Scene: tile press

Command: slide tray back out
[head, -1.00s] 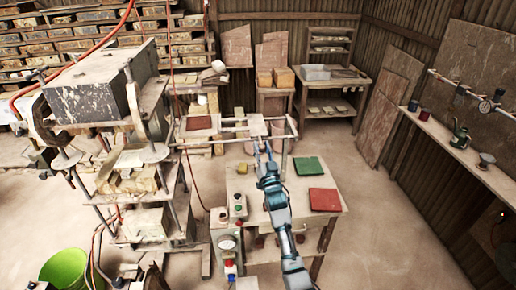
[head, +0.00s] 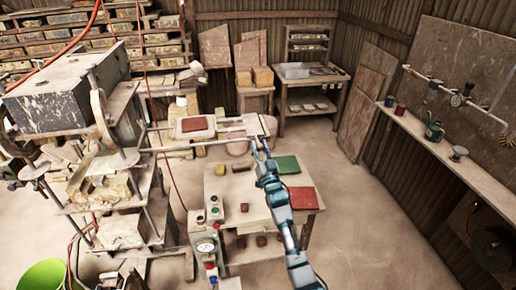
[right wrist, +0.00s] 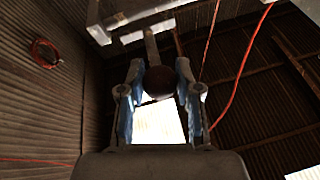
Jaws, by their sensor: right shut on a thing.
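The tray (head: 232,126) is a pale flat slide lying across two rails (head: 190,146) that run right from the press (head: 105,150). A red-brown tile (head: 195,124) lies on its left part, clear of the press frame. My right gripper (head: 259,143) is at the tray's right front end, near the outer end of the rails. In the right wrist view its two fingers are closed around a dark round knob (right wrist: 159,82) on a pale bar. The knob is hidden by the gripper in the head view. My left gripper is not in view.
A wall shelf (head: 430,137) holds cups and a can at right. Open floor lies right of the bench.

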